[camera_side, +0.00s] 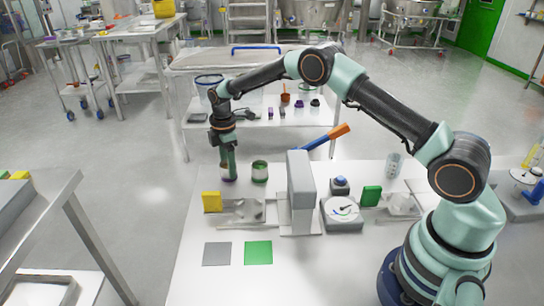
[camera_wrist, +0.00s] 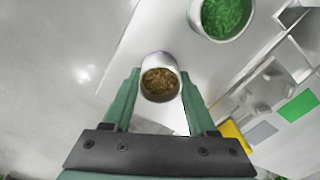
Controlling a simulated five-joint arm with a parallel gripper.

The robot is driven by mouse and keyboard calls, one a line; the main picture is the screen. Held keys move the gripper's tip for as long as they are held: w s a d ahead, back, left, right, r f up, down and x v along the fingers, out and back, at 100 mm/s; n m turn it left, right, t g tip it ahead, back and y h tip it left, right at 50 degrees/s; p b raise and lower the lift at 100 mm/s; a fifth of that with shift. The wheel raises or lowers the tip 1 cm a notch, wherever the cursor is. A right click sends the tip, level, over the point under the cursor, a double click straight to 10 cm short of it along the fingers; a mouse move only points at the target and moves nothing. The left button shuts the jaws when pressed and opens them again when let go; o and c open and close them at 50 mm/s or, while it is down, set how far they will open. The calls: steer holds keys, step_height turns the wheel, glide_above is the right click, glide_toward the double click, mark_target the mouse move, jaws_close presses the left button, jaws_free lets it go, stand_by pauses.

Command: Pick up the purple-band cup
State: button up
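The cup with the purple band (camera_side: 229,178) stands at the far left part of the white table, mostly hidden by my gripper. In the wrist view, a pale cup with brown granules (camera_wrist: 160,82) sits between my fingertips. My gripper (camera_side: 229,164) points down over the cup. In the wrist view, my green fingers (camera_wrist: 160,80) lie on both sides of the cup, with almost no gap. I cannot tell whether they press on it. A green-band cup (camera_side: 259,172) stands just to the right; its green contents show in the wrist view (camera_wrist: 225,14).
A yellow block (camera_side: 212,201), a grey upright block (camera_side: 301,185) and a dial scale (camera_side: 342,212) stand nearby. Grey (camera_side: 217,254) and green (camera_side: 258,253) squares lie in front on the table.

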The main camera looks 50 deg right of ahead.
jaws_close()
